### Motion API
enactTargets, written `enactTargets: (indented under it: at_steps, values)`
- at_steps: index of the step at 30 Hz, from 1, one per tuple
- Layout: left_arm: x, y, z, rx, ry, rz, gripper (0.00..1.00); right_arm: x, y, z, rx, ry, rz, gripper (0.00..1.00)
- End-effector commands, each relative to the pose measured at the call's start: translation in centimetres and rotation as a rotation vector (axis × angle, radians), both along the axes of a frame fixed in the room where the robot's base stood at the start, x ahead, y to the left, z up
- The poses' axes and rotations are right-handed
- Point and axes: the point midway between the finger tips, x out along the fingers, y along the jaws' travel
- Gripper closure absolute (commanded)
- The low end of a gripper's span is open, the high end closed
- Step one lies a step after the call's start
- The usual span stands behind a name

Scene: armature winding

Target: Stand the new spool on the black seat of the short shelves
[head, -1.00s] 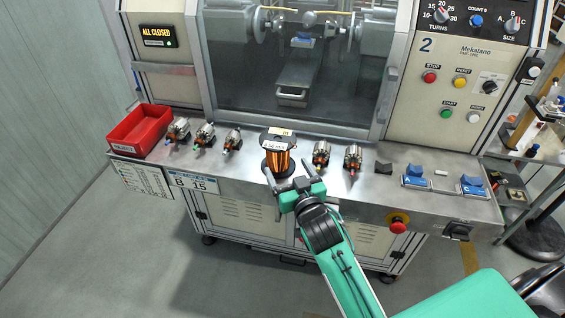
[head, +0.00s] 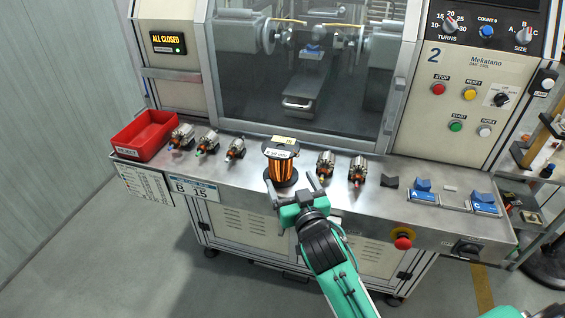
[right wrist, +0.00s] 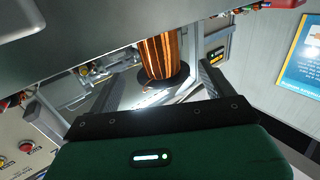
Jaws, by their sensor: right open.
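A spool of copper wire (head: 281,166) with black end flanges and a pale label stands upright on the machine's steel ledge. My right gripper (head: 293,185) is open and empty at the near side of the spool, its fingertips just short of the spool's base. In the right wrist view the copper winding (right wrist: 159,58) shows beyond and between the two open fingers (right wrist: 160,88); its top is cut off. Metal shelves (head: 541,150) stand at the right edge, partly cut off; I cannot make out a black seat there. My left gripper is out of view.
A red bin (head: 144,136) and several armatures (head: 236,148) are on the ledge beside the spool. The machine's glass door (head: 300,75) is behind.

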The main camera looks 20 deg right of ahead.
Motion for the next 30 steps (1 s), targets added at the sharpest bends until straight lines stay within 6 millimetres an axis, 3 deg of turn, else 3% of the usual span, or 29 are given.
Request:
enactTargets:
  at_steps: [6, 14, 24, 30]
  values:
    - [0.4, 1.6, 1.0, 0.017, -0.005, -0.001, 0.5, 3.6, -0.1, 0.2, -0.002, 0.0, -0.001, 0.16]
    - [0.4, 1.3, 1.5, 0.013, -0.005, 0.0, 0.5, 5.2, -0.1, 0.1, -0.001, 0.001, -0.001, 0.16]
    - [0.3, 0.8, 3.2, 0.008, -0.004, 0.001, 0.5, 9.3, 0.0, -0.1, -0.002, 0.001, 0.0, 0.16]
    - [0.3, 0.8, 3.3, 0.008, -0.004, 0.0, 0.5, 9.9, 0.0, -0.3, -0.001, 0.001, 0.0, 0.16]
